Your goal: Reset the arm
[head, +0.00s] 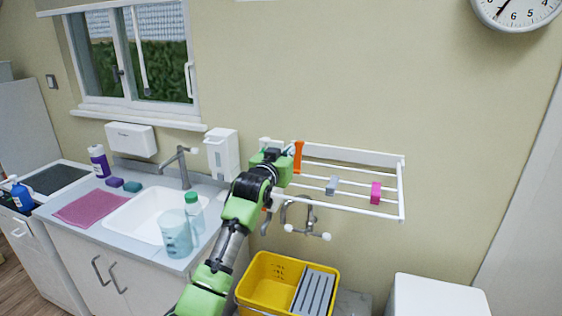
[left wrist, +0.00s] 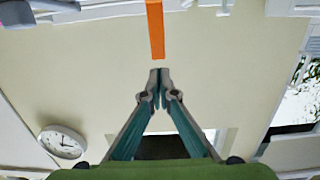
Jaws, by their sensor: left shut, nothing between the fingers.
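My left arm reaches up from the bottom of the head view to the wall rack (head: 382,158). My left gripper (head: 290,152) is at the rack's left end, beside an orange strip (head: 298,158) that hangs there. Much of the gripper is hidden behind my own wrist. In the left wrist view the gripper's fingertips (left wrist: 160,76) meet, with nothing between them. The orange strip (left wrist: 155,28) shows just beyond the tips, and a small gap appears between them. My right gripper is in neither view.
A grey clip (head: 332,186) and a pink clip (head: 376,193) sit on the rack. Below are a yellow crate (head: 262,283) and a white box (head: 436,298). The sink counter (head: 205,236) on the left holds a bottle and a tub. The wall right of the rack is clear.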

